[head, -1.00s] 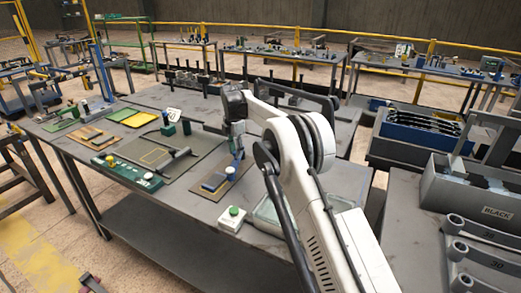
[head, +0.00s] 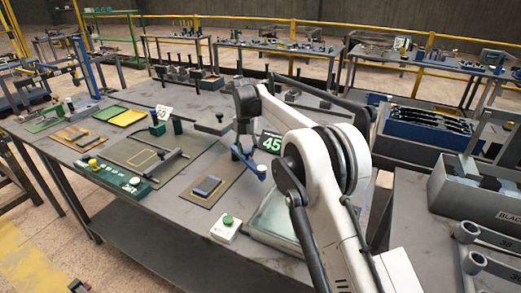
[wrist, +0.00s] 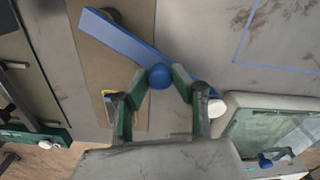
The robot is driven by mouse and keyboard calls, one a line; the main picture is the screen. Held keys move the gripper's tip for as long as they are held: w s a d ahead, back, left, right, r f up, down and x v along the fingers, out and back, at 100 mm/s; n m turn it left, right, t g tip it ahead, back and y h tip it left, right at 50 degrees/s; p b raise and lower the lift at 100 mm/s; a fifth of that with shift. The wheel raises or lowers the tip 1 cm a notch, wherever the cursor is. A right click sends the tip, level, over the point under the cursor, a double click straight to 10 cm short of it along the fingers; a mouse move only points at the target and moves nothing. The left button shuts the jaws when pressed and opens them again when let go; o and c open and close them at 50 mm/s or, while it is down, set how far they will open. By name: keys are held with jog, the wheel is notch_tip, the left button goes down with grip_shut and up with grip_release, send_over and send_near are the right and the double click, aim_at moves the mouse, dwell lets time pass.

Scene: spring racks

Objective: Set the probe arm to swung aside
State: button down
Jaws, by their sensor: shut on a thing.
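In the head view the probe arm (head: 250,163) slants off the right side of the brown board (head: 228,172), under my gripper (head: 245,150). A blue block (head: 207,186) lies on the board, clear of the bar.
A white box with a green button (head: 226,229) stands at the front table edge. A glass-topped tray (head: 272,222) is right of it. A green 45 sign (head: 270,143) stands behind the bar. A grey plate with a rod fixture (head: 150,160) is to the left.

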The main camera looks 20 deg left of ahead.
aim_at(247, 151)
jog(key=shift+w+d+r, duration=0.1)
jog(key=shift+r, duration=0.05)
dwell(0.3)
jog(key=c, duration=1.5)
grip_release()
jog(key=shift+o, duration=0.2)
notch_tip(247, 151, up, 12)
